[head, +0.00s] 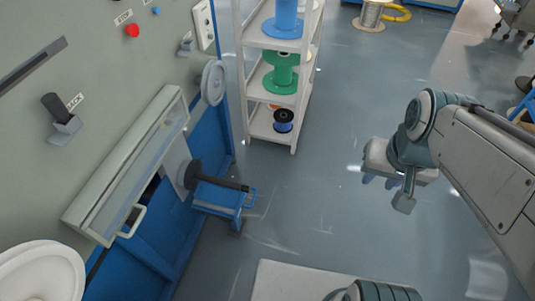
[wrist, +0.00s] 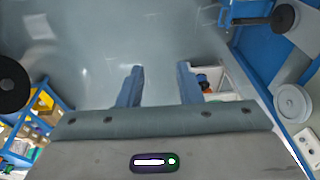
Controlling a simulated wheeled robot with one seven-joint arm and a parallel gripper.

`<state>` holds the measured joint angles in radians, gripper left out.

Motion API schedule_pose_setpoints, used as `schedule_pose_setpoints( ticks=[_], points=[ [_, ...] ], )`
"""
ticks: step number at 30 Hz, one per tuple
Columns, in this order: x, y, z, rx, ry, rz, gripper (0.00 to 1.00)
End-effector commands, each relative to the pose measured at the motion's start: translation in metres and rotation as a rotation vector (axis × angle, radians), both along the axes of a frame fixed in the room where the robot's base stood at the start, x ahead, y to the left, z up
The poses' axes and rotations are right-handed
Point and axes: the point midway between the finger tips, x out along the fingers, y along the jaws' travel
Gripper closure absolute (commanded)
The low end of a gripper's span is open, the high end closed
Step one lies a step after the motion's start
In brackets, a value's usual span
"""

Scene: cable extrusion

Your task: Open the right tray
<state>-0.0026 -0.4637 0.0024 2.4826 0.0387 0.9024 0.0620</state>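A blue tray (head: 216,197) with a blue bar handle (head: 251,197) sits low at the right end of the machine in the head view, below a black rod. I cannot tell how far out it is. A blue part with a handle, likely the same tray (wrist: 232,14), shows at the top right of the wrist view. My gripper (head: 379,182) hangs over the floor, well to the right of the tray and apart from it. In the wrist view its two blue fingers (wrist: 159,84) are spread with only floor between them.
The grey machine (head: 90,70) fills the left, with a clear-covered box (head: 130,165) and a black rod (head: 220,183) sticking out above the tray. A white shelf (head: 248,90) with cable spools stands behind. The floor (head: 300,200) between gripper and tray is clear.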

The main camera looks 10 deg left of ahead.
Motion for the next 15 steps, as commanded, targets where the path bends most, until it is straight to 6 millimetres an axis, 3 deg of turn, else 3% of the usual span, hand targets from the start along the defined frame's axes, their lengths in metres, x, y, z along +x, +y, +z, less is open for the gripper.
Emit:
schedule_pose_setpoints(
  ticks=[15],
  points=[
    [0.094, 0.08, -0.164, 0.409, 0.505, -0.746, 0.68]
  ],
)
